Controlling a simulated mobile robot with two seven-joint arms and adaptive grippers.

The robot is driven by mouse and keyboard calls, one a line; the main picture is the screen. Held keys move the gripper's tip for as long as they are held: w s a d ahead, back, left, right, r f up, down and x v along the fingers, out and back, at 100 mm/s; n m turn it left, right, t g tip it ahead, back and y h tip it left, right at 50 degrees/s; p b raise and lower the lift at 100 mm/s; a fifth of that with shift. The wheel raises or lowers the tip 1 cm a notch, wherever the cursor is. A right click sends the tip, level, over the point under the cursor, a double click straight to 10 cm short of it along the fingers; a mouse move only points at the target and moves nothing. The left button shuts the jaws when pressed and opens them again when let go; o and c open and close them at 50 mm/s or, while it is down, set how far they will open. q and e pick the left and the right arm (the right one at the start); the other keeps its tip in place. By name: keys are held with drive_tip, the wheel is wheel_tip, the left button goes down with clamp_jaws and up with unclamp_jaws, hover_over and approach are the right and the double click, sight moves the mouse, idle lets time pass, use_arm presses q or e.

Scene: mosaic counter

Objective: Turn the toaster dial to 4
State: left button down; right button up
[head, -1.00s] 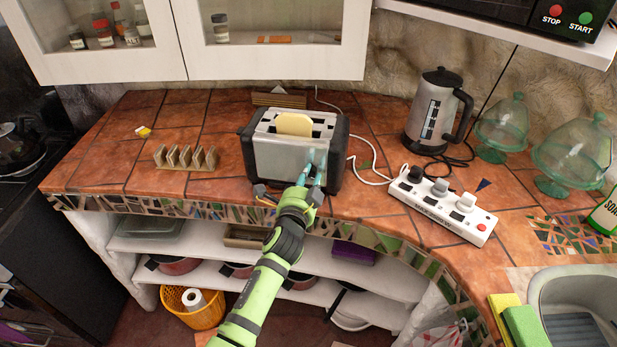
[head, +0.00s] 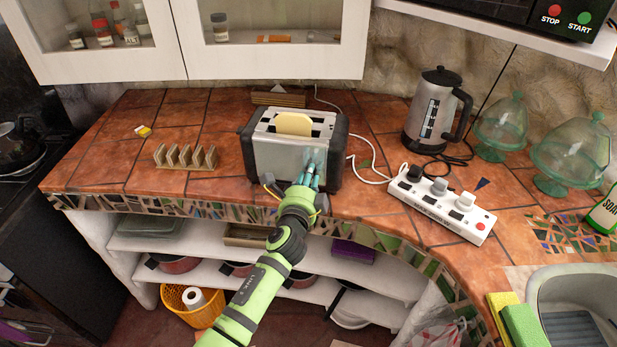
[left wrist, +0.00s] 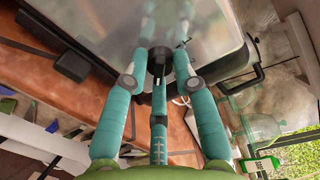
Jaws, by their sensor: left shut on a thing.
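The silver and black toaster (head: 278,158) stands on the tiled counter with a slice of bread (head: 294,124) in its top. My left gripper (head: 312,166) is at the right part of the toaster's front. In the left wrist view its teal fingers (left wrist: 160,50) are closed around a small dark dial (left wrist: 159,57) on the shiny toaster front (left wrist: 205,28). The fingers hide most of the dial, and I cannot read its numbers or pointer. A black lever (left wrist: 72,66) sticks out to the left of the fingers. My right gripper is out of view.
A wooden rack (head: 186,157) stands left of the toaster. A white power strip (head: 440,206), a kettle (head: 430,115) and glass domes (head: 570,153) are to the right. The counter edge (head: 200,208) runs below my forearm.

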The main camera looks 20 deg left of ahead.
use_arm(q)
drive_tip(key=shift+a, duration=0.1)
drive_tip(key=c, duration=1)
unclamp_jaws()
drive_tip(key=s+d, duration=0.1)
drive_tip(key=s, duration=1.1)
drive_tip(key=shift+r, duration=0.45)
drive_tip(key=shift+d, duration=0.1)
